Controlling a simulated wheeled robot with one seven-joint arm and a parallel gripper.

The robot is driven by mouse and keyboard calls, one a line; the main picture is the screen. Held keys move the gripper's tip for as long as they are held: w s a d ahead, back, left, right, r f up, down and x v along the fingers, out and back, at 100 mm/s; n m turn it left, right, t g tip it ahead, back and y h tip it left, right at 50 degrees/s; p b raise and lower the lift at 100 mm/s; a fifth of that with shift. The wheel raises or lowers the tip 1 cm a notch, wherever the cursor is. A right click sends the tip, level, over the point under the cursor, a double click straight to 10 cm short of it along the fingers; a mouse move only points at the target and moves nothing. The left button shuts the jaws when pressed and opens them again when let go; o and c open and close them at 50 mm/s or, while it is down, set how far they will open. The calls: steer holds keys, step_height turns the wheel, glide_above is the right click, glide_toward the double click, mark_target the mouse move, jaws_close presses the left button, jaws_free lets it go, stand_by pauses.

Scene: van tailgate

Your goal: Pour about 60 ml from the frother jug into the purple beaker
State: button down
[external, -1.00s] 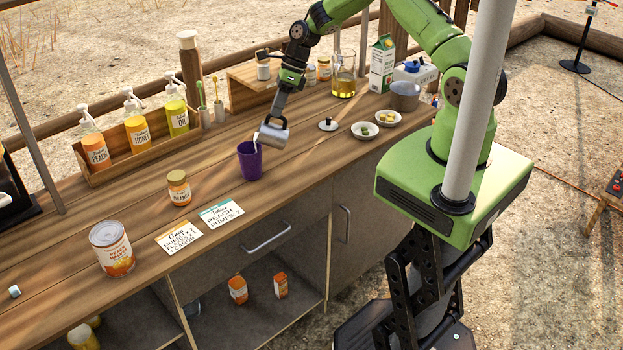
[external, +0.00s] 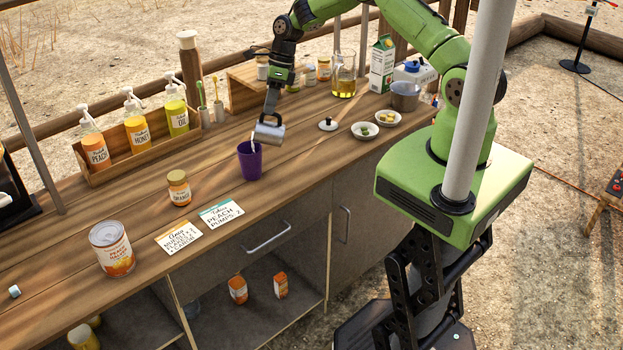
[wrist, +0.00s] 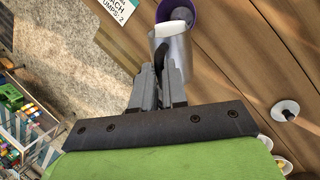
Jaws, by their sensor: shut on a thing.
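The frother jug (external: 271,133) is a small silver metal jug, held tilted with its mouth to the left, just above and right of the purple beaker. My gripper (external: 271,116) is shut on the jug's dark handle, which shows in the wrist view (wrist: 160,56). White liquid shows at the jug's mouth, and a thin white streak reaches toward the beaker. The purple beaker (external: 250,164) stands upright on the counter. In the wrist view only part of its rim (wrist: 181,5) shows beyond the jug (wrist: 180,52). The liquid level in the beaker cannot be read.
An orange-labelled jar (external: 179,188) and two cards (external: 221,213) lie left of and in front of the beaker. A black-knobbed lid (external: 328,124) and two small bowls (external: 365,131) are to the right. A pump-bottle rack (external: 140,150) stands at the back left.

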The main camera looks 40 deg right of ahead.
steer(key=shift+w+a+r+h, duration=0.3)
steer(key=shift+w+a+r, duration=0.25)
steer(key=shift+a+r, duration=0.15)
steer(key=shift+w+a+g, duration=0.15)
steer(key=shift+w+g, duration=0.05)
steer(key=shift+g, duration=0.1)
steer(key=s+d, duration=0.2)
steer(key=d, duration=0.1)
steer(key=shift+f+y, duration=0.4)
steer(key=s+d+f+n+t+y+b, duration=0.1)
steer(key=s+d+f+t+y+b, duration=0.1)
steer(key=s+d+f+y+b, duration=0.1)
steer(key=s+d+f+n+t+y+b, duration=0.1)
steer(key=s+d+f+t+y+b, duration=0.1)
steer(key=f+b, duration=0.4)
steer(key=s+d+f+n+t+y+b, duration=0.1)
steer(key=s+d+f+y+b, duration=0.3)
steer(key=b, duration=0.7)
steer(key=shift+d+f+t+y, duration=0.35)
steer(key=shift+f+y, duration=0.1)
steer(key=shift+y, duration=0.2)
steer(key=shift+d+f+t+y, duration=0.2)
steer(key=shift+f+t+y, duration=0.2)
steer(key=shift+y, duration=0.25)
steer(key=shift+s+d+f+n+y+b, duration=0.2)
steer(key=shift+s+d+n+y+b, duration=0.25)
steer(key=shift+b, duration=0.35)
steer(key=shift+w+a, duration=0.1)
steer(key=shift+w, duration=0.05)
